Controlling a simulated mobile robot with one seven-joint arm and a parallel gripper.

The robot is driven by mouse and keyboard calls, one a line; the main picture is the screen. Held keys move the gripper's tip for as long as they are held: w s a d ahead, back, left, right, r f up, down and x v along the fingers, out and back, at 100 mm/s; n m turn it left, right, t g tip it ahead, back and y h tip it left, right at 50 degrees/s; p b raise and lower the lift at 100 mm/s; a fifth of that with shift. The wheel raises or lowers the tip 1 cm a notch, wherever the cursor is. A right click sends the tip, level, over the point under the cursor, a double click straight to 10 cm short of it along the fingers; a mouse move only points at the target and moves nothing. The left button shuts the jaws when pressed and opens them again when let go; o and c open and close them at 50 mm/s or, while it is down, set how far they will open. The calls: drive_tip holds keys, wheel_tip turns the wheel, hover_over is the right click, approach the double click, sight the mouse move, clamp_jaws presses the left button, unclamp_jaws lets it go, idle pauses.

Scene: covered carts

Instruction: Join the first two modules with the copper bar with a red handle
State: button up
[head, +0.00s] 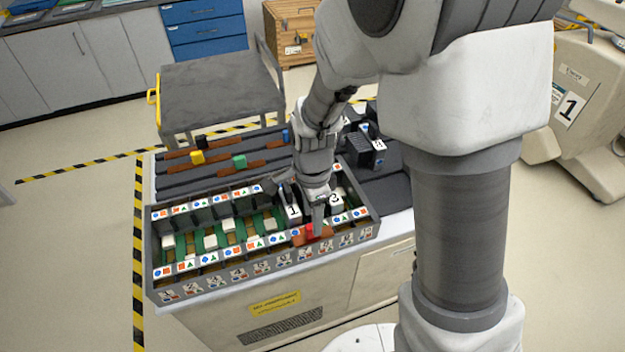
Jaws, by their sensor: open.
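The module marked 1 (293,212) and the module marked 2 (335,203) stand side by side in the right part of the grey slotted tray (212,283). The copper bar with a red handle (310,232) lies at the front of these two modules, near the tray's front wall. I cannot tell whether the fingers touch the handle, or how exactly the bar sits on the modules.
A module marked 3 (378,146) stands on dark foam behind and right of the tray. Copper bars with yellow (197,157), green (239,161), black (202,142) and blue (286,136) handles lie on the foam behind the tray. A grey cart (220,92) stands beyond.

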wheel_tip(320, 180, up, 15)
drive_tip(key=p, duration=0.1)
drive_tip(key=shift+r+p, duration=0.15)
drive_tip(key=shift+p, duration=0.15)
drive_tip(key=s+d+r+n+t, duration=0.5)
drive_tip(key=s+d+r+n, duration=0.4)
drive_tip(key=s+n, duration=0.3)
drive_tip(key=d+n, duration=0.1)
drive_tip(key=n, duration=0.1)
drive_tip(key=shift+s+d+n+t, duration=0.2)
drive_tip(key=shift+d+n+t, duration=0.1)
drive_tip(key=shift+d+n, duration=0.1)
